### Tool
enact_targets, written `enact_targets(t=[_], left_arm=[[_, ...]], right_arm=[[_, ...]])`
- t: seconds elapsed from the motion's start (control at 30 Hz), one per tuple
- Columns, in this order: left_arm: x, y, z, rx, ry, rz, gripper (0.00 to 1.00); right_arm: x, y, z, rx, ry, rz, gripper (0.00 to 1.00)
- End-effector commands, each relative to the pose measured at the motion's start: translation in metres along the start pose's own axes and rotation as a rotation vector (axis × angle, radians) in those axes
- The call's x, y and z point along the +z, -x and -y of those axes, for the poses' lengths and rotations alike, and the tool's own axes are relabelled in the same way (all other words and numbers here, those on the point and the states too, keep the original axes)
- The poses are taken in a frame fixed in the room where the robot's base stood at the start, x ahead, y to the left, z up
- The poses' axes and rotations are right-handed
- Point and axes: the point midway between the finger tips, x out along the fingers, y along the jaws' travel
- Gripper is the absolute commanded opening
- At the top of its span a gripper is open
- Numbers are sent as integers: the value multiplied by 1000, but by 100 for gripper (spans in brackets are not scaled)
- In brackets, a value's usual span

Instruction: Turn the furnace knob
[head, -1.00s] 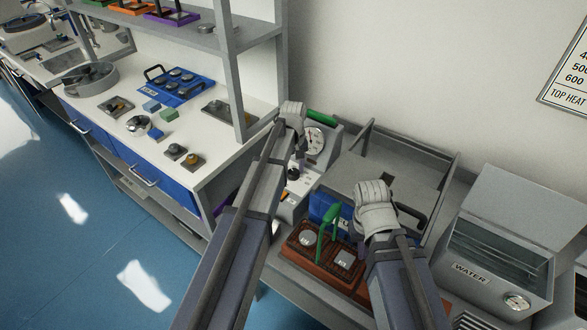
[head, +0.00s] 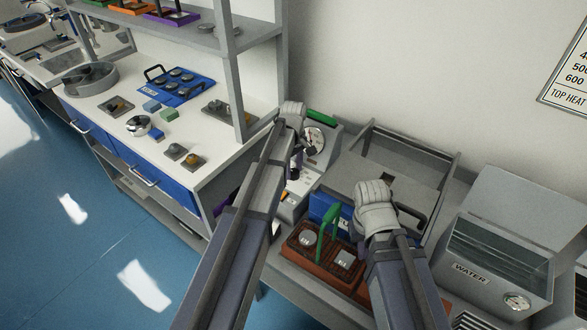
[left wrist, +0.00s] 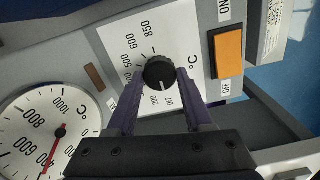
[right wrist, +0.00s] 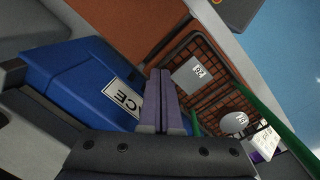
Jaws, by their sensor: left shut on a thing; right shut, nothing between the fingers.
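The furnace knob (left wrist: 159,73) is a round black dial with a white pointer line, on a white scale plate (left wrist: 120,38) marked in °C, in the left wrist view. My left gripper (left wrist: 156,88) is shut on the knob, one purple finger on each side of it. The pointer line points down in that view, toward the low end of the scale. In the head view my left gripper (head: 296,160) is at the furnace panel (head: 302,184), and the arm hides part of it. My right gripper (right wrist: 166,78) is shut and empty, above the orange-brown tray area.
A temperature gauge (left wrist: 44,135) and an orange switch (left wrist: 229,54) flank the knob. Near my right gripper are a blue box (right wrist: 75,85), wire baskets with labelled pieces (right wrist: 192,72) and a green handle (head: 328,232). A water tank (head: 495,262) stands at the right.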

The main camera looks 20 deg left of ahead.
Motion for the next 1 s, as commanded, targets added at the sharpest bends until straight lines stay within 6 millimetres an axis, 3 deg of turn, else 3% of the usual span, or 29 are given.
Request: enact_targets(t=[0.3, 0.33, 0.6, 1.0], left_arm=[[0, 0, 0, 0, 4, 0, 0], [0, 0, 0, 0, 4, 0, 52], [0, 0, 0, 0, 3, 0, 82], [0, 6, 0, 0, 2, 0, 82]], right_arm=[[0, 0, 0, 0, 0, 0, 0], [0, 0, 0, 0, 0, 0, 0], [0, 0, 0, 0, 0, 0, 0], [0, 6, -1, 0, 0, 0, 0]])
